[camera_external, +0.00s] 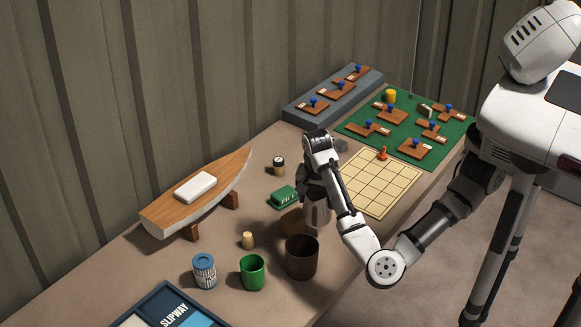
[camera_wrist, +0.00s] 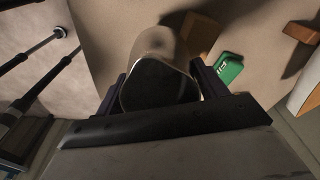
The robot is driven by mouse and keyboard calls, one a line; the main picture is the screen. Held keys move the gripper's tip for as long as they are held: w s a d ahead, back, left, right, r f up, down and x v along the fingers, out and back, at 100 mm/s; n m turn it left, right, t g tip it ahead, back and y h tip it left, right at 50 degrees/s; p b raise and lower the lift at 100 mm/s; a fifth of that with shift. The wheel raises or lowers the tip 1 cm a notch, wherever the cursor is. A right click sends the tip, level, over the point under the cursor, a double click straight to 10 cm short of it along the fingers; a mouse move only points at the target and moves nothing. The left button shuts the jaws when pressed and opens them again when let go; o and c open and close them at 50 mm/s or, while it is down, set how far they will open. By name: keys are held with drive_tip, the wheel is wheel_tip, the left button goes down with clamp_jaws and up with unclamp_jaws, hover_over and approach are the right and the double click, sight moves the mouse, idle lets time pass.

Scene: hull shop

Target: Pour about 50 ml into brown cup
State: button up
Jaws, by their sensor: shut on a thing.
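The brown cup (camera_external: 302,258) stands upright near the front edge of the bench, and its inside is dark. My gripper (camera_external: 316,188) is above and behind it, shut on a grey metal vessel (camera_external: 317,212). The vessel looks about upright, and I cannot tell whether it touches the bench. In the wrist view the vessel (camera_wrist: 158,80) sits between both fingers, with a dark opening or end toward the camera. Any liquid is not visible.
A green cup (camera_external: 252,272), a blue-lidded jar (camera_external: 204,271) and a cork-coloured peg (camera_external: 248,240) stand left of the brown cup. A green box (camera_external: 284,197) lies behind the vessel. A wooden hull (camera_external: 205,197) is farther left. A gridded board (camera_external: 379,182) lies right.

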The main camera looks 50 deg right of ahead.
drive_tip(key=shift+w+d+f+y+p, duration=0.15)
drive_tip(key=shift+d+f+y+p, duration=0.15)
drive_tip(key=shift+y, duration=0.3)
